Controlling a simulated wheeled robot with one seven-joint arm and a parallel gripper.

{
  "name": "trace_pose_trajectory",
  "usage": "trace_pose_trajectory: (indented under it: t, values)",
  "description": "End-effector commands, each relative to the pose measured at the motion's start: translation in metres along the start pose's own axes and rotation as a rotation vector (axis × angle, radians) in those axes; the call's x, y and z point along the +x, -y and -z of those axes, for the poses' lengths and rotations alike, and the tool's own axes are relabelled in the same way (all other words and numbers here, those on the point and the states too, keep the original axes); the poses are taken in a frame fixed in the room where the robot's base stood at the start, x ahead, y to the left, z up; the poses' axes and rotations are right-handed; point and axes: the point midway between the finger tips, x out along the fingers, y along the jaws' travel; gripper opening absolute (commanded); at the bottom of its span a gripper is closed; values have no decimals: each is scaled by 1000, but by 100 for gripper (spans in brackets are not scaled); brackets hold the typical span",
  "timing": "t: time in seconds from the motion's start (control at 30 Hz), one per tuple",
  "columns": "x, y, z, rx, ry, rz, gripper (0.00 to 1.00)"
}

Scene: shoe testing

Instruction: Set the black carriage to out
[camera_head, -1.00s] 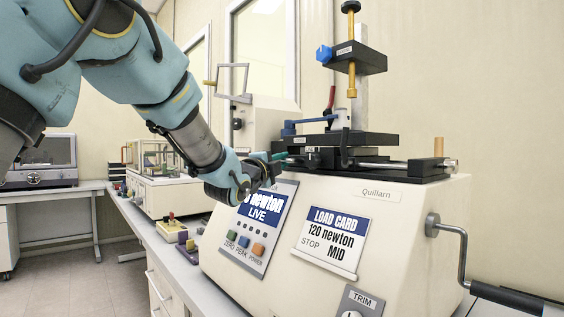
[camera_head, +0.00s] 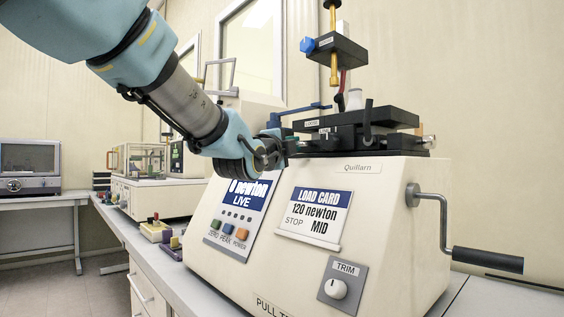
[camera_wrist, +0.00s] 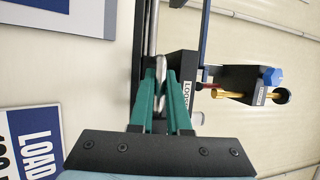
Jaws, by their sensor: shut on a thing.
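The black carriage (camera_head: 355,120) is a dark block on the rails on top of the cream Quillarn machine (camera_head: 390,190). An upright dark lever (camera_head: 368,115) stands at its front. In the wrist view a black block with a LOOSE label (camera_wrist: 182,85) lies just beyond the fingers. My gripper (camera_head: 280,146) is at the left end of the carriage. In the wrist view its green fingers (camera_wrist: 160,85) are shut on a small metal grip (camera_wrist: 161,68) beside the black block. The head view mostly hides this contact behind my wrist.
A post with a blue knob (camera_head: 307,45) and gold rod rises behind the carriage. A load card (camera_head: 315,213) reads 120 newton, STOP MID. The live display (camera_head: 242,195) reads 0 newton. A crank (camera_head: 445,220) juts out at the right.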

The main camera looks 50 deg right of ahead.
Motion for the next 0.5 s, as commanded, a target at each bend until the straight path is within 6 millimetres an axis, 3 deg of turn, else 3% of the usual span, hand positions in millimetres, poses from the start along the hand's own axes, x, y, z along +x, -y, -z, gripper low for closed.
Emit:
trace_pose_trajectory:
  t: [0.43, 0.47, 0.5]
  values:
    - [-3, -2, 10, 1, -6, -6, 0]
    - [-3, -2, 10, 1, -6, -6, 16]
    - [-3, -2, 10, 1, -6, -6, 20]
